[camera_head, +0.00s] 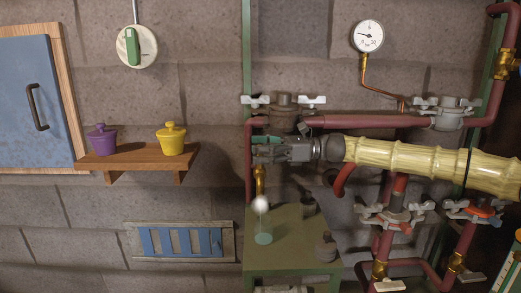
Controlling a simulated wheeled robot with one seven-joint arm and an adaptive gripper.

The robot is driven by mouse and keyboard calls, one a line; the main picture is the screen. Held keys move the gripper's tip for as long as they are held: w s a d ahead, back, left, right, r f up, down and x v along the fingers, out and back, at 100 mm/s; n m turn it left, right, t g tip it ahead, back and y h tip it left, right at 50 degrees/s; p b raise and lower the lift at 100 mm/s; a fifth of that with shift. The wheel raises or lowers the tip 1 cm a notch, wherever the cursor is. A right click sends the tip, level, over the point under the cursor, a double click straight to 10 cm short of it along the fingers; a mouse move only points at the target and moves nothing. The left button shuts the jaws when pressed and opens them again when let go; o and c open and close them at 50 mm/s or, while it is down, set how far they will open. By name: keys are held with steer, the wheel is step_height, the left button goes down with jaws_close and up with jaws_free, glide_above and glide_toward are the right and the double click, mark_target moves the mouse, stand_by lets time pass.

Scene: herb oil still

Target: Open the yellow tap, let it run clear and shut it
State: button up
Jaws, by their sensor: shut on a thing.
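The yellow tap (260,180) shows as a short brass-yellow spout pointing down at the left pipe, above the green cabinet. My gripper (262,152) reaches in from the right and is shut at the top of this tap, by its handle, which the fingers mostly hide. A teal-green part shows at the fingers; I cannot tell whether it is the handle or a fingertip. A whitish blob (261,203) hangs just below the spout. A clear vessel with pale green contents (263,238) stands beneath it on the cabinet top. How far the handle is turned cannot be seen.
Red pipes with winged clamps (284,104) run above and right of my gripper. A pressure gauge (368,36) is above. A dark weight-like object (326,248) stands on the green cabinet (290,225). A wooden shelf (140,158) with purple and yellow pots is left.

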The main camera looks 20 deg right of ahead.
steer(key=o, duration=1)
steer(key=shift+o, duration=0.2)
steer(key=v, duration=1.2)
steer(key=shift+d+f, duration=0.1)
steer(key=shift+f, duration=0.05)
